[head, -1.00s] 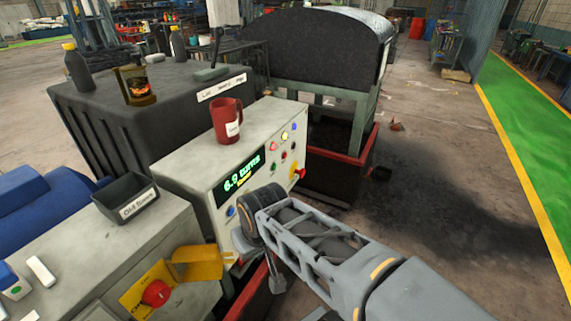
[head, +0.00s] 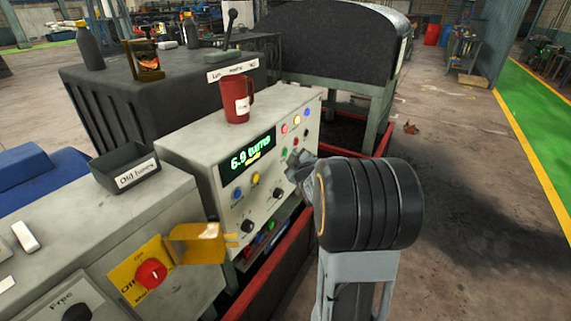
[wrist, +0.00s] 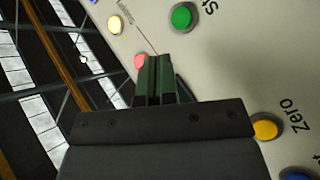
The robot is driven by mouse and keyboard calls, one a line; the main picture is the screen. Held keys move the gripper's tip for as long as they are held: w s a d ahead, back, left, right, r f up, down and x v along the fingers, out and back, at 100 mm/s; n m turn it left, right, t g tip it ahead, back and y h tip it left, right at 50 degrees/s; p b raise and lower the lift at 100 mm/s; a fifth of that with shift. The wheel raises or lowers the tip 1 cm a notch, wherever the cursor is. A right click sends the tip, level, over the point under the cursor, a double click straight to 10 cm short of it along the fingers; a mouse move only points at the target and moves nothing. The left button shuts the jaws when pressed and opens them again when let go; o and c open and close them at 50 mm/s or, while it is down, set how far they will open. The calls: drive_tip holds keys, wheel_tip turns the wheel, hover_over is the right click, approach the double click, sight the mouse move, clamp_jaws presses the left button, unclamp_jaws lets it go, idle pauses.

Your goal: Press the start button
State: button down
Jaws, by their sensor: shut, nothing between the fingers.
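The control box (head: 200,150) has a lit display (head: 250,152) reading 6.9 turns. A green button (wrist: 182,16) in the wrist view sits beside a label cut off after "St". What looks like the same green button (head: 284,152) shows in the head view, close to my gripper. My gripper (wrist: 157,62) is shut and empty, its dark green fingertips near the panel face, below and left of the green button and apart from it in the picture. It also shows in the head view (head: 293,160). Whether the tips touch the panel cannot be told.
A yellow button (wrist: 265,127) marked Zero and a blue button (wrist: 295,173) lie lower right. A yellow lamp (wrist: 115,25) and a red lamp (wrist: 140,61) are near the fingertips. A red mug (head: 238,104) stands on the box. A yellow flap (head: 195,245) juts out at the lower left.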

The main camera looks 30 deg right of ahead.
sight(285, 152)
drive_tip(key=s+d+f+n+t+b, duration=0.2)
drive_tip(key=d+f+n+t+b, duration=0.1)
drive_tip(key=d, duration=0.5)
drive_tip(key=shift+s+f+n+t, duration=0.3)
drive_tip(key=shift+f+n+t, duration=0.25)
drive_tip(key=shift+n+t, duration=0.75)
drive_tip(key=shift+w+a+m+t, duration=0.1)
drive_tip(key=shift+a+m+t, duration=0.05)
drive_tip(key=shift+m+t, duration=0.15)
drive_tip(key=w+a, duration=0.4)
drive_tip(key=w, duration=0.3)
drive_tip(key=shift+w+p, duration=0.3)
drive_tip(key=shift+p, duration=0.15)
